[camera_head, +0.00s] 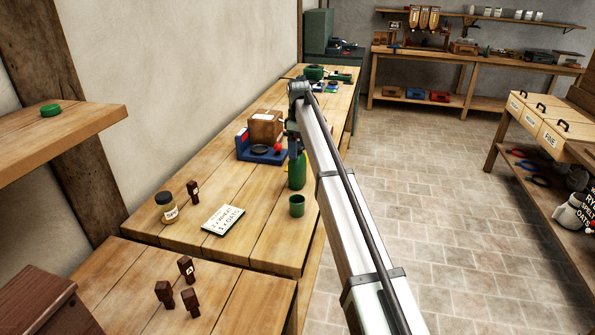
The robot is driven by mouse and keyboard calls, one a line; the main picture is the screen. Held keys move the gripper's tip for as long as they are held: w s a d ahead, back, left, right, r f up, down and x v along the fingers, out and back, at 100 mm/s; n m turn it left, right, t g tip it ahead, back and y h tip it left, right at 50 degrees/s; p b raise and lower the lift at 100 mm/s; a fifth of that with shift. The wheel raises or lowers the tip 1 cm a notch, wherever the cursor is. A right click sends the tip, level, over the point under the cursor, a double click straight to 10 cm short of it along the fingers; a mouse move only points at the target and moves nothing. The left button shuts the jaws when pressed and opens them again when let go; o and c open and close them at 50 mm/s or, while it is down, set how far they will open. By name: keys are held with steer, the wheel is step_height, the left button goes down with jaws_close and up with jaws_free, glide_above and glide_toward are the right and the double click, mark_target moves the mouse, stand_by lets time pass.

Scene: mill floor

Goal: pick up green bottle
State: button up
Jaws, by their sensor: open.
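The green bottle (297,172) stands upright on the wooden bench, just behind a green cup (297,205). My gripper (294,140) hangs from the end of my arm directly above the bottle. It points down, and its fingers are around or just in front of the bottle's top, which is partly hidden. The fingers are small and dark here, and I cannot tell whether they touch the bottle. The jaws are open.
A blue scale (262,153) with a red knob and a brown box (266,127) stand left of the bottle. The bench is clear around the cup.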

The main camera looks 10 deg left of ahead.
mark_target(297, 167)
steer(key=shift+s+a+f, duration=0.1)
steer(key=shift+a+f, duration=0.05)
steer(key=shift+f, duration=2.5)
steer(key=c, duration=1.1)
steer(key=shift+r, duration=0.1)
